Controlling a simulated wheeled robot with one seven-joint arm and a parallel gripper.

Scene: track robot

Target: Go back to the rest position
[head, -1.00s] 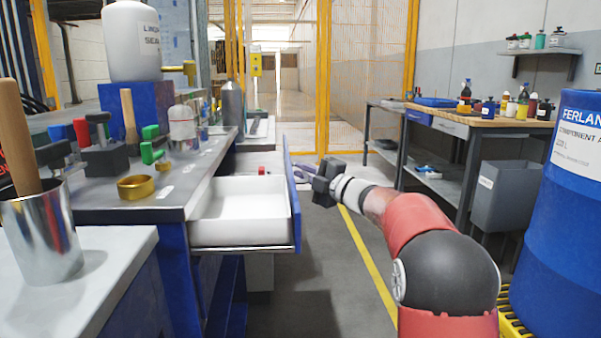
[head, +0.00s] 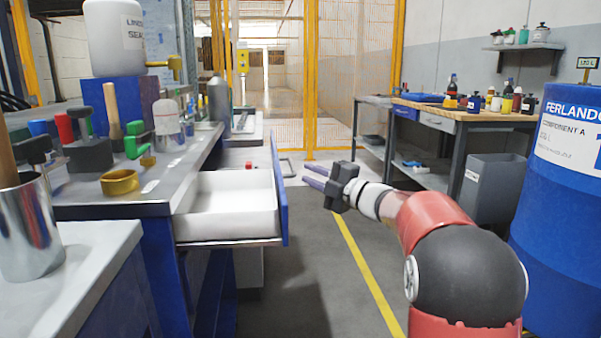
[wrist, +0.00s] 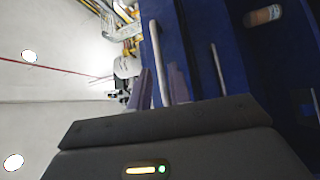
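The drawer's white inside (head: 225,205) looks empty from here. My red and black arm reaches in from the lower right.
The left workbench (head: 165,185) holds a brass ring (head: 120,183), a mallet, clamps and a large white container (head: 114,38). A metal cup (head: 30,230) stands nearer. A blue barrel (head: 560,200) and a grey bin (head: 494,188) are at right. The floor between is clear.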

